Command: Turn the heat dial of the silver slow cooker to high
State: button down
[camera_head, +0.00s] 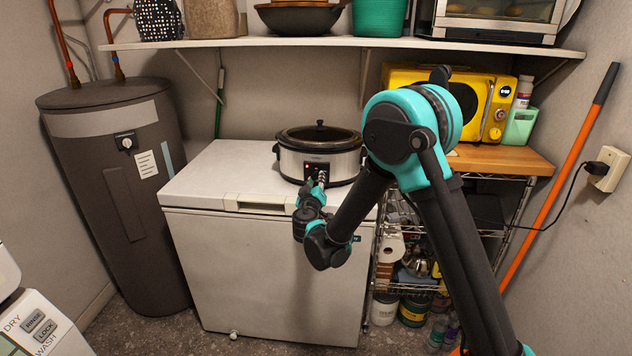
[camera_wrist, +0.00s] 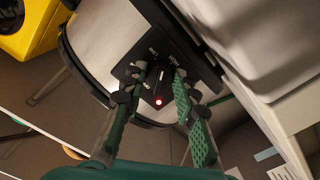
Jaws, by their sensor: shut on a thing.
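The silver slow cooker (camera_head: 340,161), an oval pot with black lid and base, stands upright on the white chest freezer. In the wrist view the cooker (camera_wrist: 112,42) appears tilted, with its black control panel (camera_wrist: 152,50) facing my gripper. My gripper (camera_head: 318,180) reaches the front of the cooker. In the wrist view my gripper (camera_wrist: 161,82) has its two green fingers on either side of the dark heat dial (camera_wrist: 159,86) and is shut on it. A red light (camera_wrist: 159,102) glows beside the dial.
The white chest freezer (camera_head: 265,270) has free lid space left of the cooker. A dark water heater (camera_head: 118,190) stands at left. A yellow microwave (camera_head: 470,100) sits on a wooden-topped rack at right. A loaded shelf (camera_head: 300,42) hangs above. An orange-handled pole (camera_head: 560,180) leans at right.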

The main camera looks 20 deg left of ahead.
jog(key=m, duration=0.6)
jog(key=shift+m, duration=0.3)
jog(key=shift+a, duration=0.1)
dwell(0.4)
jog(key=c, duration=1.2)
grip_release()
jog(key=shift+s, duration=0.15)
jog(key=v, duration=1.1)
jog(key=shift+s+f, duration=0.1)
jog(key=shift+s, duration=0.3)
